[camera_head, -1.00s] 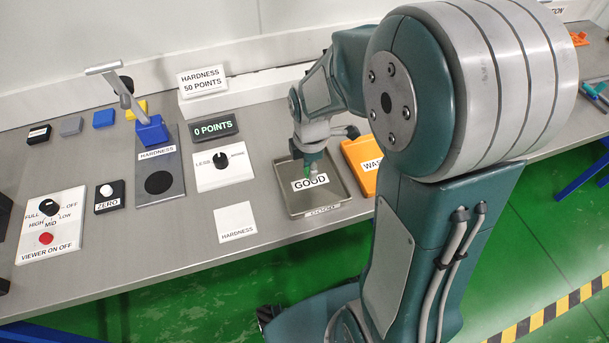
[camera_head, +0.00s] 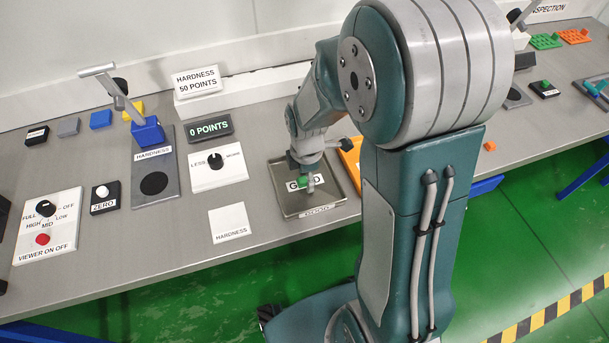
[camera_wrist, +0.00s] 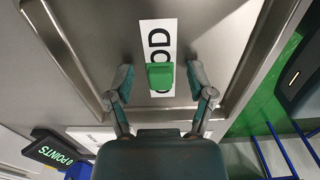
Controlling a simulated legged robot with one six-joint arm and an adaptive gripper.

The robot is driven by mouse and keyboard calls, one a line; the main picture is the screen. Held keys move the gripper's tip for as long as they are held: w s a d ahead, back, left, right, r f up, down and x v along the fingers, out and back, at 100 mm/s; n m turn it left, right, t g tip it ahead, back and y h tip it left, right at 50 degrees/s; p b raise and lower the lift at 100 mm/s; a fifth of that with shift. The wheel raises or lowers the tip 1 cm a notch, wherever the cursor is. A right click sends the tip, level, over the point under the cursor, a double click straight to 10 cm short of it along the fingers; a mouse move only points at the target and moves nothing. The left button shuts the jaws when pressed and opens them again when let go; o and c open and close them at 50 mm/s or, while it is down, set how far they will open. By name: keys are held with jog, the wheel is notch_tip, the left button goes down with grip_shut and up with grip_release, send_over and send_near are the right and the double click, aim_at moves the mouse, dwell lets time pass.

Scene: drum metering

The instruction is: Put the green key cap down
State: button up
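The green key cap (camera_wrist: 160,76) shows in the wrist view over the white GOOD label (camera_wrist: 158,40), between my fingers with a clear gap on both sides. In the head view the green key cap (camera_head: 303,181) is small and partly covered by my gripper (camera_head: 307,178). In the wrist view my gripper (camera_wrist: 161,82) is open, its fingers spread to either side of the cap and not touching it. The GOOD tray (camera_head: 330,207) is a shallow grey metal tray under the gripper. The cap appears to rest on the label inside it.
An orange WASTE tray (camera_head: 352,158) stands just right of the GOOD tray, mostly hidden behind my arm. A white HARDNESS card (camera_head: 230,222) lies to the left. The dial panel (camera_head: 216,168) and the 0 POINTS display (camera_head: 209,127) stand behind it. The bench front edge is close.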

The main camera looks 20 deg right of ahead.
aim_at(305, 179)
jog(key=shift+a, duration=0.1)
jog(key=shift+a+r, duration=0.1)
jog(key=shift+r, duration=0.1)
notch_tip(305, 179, up, 11)
jog(key=s+r+m+t, duration=0.5)
jog(key=s+r+m, duration=0.5)
jog(key=s+m, duration=0.4)
jog(key=m, duration=0.4)
jog(key=shift+r+t, duration=0.25)
jog(key=shift+t, duration=0.05)
